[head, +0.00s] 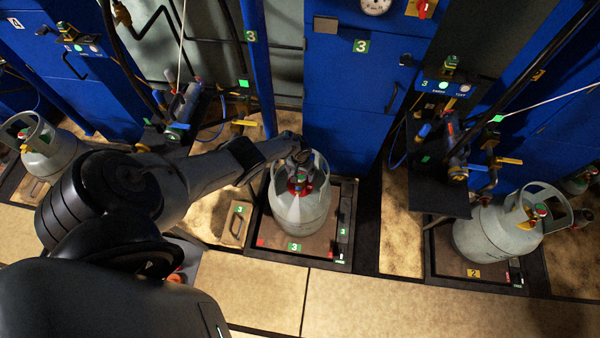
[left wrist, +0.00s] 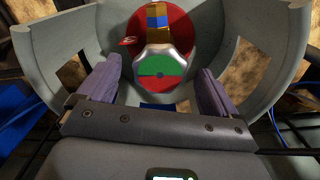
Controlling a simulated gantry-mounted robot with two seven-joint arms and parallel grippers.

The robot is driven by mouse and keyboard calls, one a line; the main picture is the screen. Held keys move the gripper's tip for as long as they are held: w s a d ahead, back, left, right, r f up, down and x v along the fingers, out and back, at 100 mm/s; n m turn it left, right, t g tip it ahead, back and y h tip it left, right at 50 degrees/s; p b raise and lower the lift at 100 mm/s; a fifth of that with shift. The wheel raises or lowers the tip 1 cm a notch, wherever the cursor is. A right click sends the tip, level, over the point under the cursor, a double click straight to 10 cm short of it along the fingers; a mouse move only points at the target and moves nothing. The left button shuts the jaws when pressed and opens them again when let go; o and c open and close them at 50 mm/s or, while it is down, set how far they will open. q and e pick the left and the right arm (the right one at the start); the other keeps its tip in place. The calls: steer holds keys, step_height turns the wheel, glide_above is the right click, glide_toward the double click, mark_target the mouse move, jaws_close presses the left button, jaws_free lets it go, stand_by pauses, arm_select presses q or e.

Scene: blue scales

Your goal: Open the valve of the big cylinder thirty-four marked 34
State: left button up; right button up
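A grey gas cylinder (head: 300,212) stands on the scale marked 3, in the middle of the head view. I cannot read a 34 on it. Its collar surrounds the valve, and red shows at the valve (head: 297,187). My left gripper (head: 303,160) reaches down to the collar from above. In the left wrist view the left gripper (left wrist: 158,95) is open, its two purple-grey fingers apart. The valve's round green and red top (left wrist: 157,66) lies between and beyond the fingers, inside the grey collar (left wrist: 62,45). I cannot tell whether the fingers touch it. My right gripper is not in view.
Another grey cylinder (head: 490,235) stands on the scale marked 2 at right, and one (head: 50,152) stands at far left. Blue cabinets (head: 350,110) rise behind. Pipework with yellow handles (head: 508,161) hangs at right. The tan floor (head: 370,305) in front is clear.

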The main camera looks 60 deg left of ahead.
mark_target(300, 174)
arm_select(q)
step_height(300, 174, up, 11)
steer(key=p, duration=0.9)
steer(key=shift+p, duration=0.35)
steer(key=shift+f, duration=0.1)
steer(key=shift+d, duration=0.1)
